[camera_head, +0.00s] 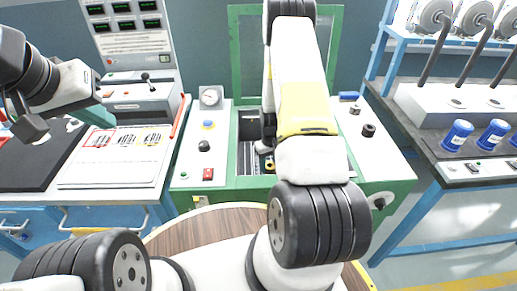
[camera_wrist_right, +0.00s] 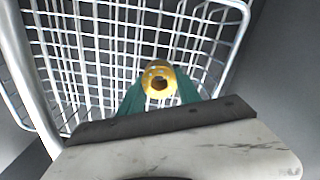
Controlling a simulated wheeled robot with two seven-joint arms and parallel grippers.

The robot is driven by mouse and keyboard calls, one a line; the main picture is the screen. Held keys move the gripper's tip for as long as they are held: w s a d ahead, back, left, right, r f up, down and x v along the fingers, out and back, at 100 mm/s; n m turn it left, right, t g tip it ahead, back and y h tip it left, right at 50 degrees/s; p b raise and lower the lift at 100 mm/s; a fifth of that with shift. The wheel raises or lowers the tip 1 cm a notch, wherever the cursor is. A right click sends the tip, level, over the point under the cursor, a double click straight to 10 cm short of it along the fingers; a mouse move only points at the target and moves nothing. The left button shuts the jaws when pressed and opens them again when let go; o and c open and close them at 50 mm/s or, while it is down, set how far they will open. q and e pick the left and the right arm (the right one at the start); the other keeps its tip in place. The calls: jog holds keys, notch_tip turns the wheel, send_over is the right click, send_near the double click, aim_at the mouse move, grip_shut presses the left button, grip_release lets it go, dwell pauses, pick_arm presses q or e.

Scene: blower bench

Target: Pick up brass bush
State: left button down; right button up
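The brass bush (camera_wrist_right: 159,78) is a short yellow metal ring with a dark hole, seen between the teal fingertips of my right gripper (camera_wrist_right: 159,84) in the right wrist view. The fingers lie against both its sides and look shut on it. The white wire basket (camera_wrist_right: 85,55) is behind the bush; I cannot tell whether the bush touches it. In the head view a yellow ring (camera_head: 269,165) shows just below my right gripper, which my arm mostly hides. My left gripper (camera_head: 98,114) is at the left over the bench; its finger gap is hidden.
A green-framed machine bench (camera_head: 220,178) with buttons and a gauge (camera_head: 210,97) stands in the middle. A white board with labels (camera_head: 120,160) lies at the left. Several blue cylinders (camera_head: 457,135) stand on the right bench. A round wooden table (camera_head: 190,235) is in front.

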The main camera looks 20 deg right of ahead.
grip_shut()
